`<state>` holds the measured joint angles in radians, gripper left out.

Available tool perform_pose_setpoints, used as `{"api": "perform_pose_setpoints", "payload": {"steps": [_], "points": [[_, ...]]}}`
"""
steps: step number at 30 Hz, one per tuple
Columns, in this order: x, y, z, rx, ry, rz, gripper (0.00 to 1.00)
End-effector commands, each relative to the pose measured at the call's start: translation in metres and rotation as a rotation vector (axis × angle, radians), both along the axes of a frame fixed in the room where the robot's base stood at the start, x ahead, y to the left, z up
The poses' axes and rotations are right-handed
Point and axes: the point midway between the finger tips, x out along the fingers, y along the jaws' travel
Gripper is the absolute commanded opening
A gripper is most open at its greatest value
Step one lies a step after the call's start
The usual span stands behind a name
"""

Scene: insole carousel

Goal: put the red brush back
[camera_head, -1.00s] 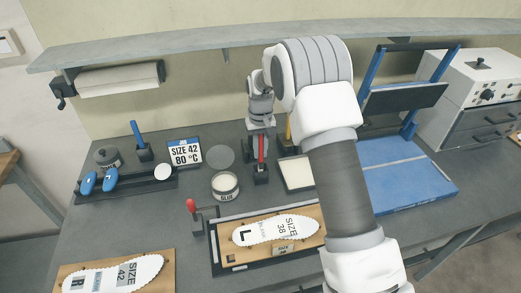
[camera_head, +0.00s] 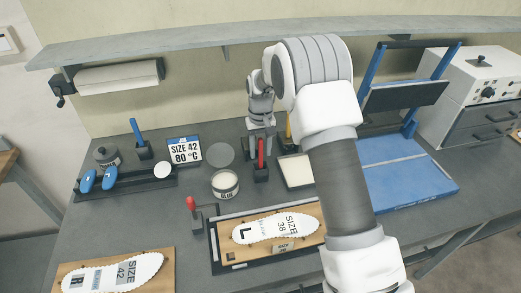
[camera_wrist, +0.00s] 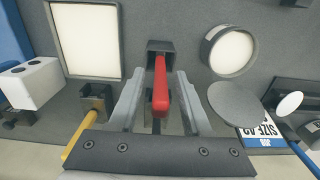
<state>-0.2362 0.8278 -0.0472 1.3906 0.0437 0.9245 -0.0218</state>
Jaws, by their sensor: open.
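The red brush (camera_head: 261,153) stands upright in a small black holder (camera_head: 261,174) near the middle of the bench. In the wrist view the red handle (camera_wrist: 160,92) lies between the two grey fingers of my gripper (camera_wrist: 158,84). The fingers are open, with a gap showing on both sides of the handle. The black holder (camera_wrist: 159,46) shows just beyond the fingertips. The brush's lower end is hidden inside the holder. In the head view my gripper (camera_head: 257,139) is just behind the brush, small and partly hidden.
A glue pot (camera_head: 225,186) and a round grey lid (camera_head: 220,154) are left of the brush. A white pad in a tray (camera_wrist: 85,35) and a yellow-handled tool (camera_wrist: 82,140) are on the other side. A size 38 insole board (camera_head: 232,257) lies in front.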

Motion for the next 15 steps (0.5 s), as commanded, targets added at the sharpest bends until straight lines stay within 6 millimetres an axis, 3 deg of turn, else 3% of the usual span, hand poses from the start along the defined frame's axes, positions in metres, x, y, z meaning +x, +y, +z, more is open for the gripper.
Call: {"api": "perform_pose_setpoints", "payload": {"steps": [15], "points": [[0.001, 0.000, 0.103, 0.001, -0.005, 0.001, 0.48]]}}
